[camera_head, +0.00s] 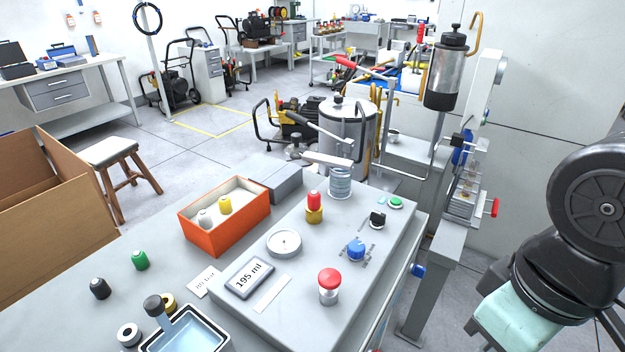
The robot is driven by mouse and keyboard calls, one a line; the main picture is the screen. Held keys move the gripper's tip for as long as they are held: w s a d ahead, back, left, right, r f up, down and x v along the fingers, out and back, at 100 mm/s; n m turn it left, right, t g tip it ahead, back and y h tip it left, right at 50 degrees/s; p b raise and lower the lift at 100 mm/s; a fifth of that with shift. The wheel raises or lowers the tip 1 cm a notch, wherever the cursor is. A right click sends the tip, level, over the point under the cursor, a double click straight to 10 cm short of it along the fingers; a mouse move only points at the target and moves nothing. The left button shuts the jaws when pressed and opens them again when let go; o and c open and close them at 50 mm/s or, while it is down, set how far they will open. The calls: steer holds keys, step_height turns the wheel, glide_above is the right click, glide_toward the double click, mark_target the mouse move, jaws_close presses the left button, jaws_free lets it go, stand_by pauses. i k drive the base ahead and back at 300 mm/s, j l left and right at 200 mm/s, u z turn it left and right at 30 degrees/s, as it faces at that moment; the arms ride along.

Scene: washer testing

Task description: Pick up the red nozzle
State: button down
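The red nozzle (314,200) is a small rounded cap shape. It stands upright on a brass-yellow fitting (314,216) on top of the grey test bench unit (232,308), below a clear ribbed cylinder (341,183). Nothing covers it in this view. My arm shows at the right edge, well apart from the nozzle. My gripper is not in view.
A red push button (329,280), blue knob (356,249) and display (249,278) sit on the unit. Left of it are an orange box (233,242) with yellow and white nozzles, a green nozzle (140,260), a black nozzle (100,288) and a water tray (222,344).

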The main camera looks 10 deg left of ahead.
mark_target(314, 197)
steer(key=u, duration=0.7)
steer(key=i+l+u, duration=0.15)
steer(key=u, duration=0.3)
steer(key=i+l+u, duration=0.15)
steer(key=u, duration=0.25)
steer(key=i+l+u, duration=0.1)
steer(key=l+u, duration=0.35)
steer(key=i+l, duration=0.05)
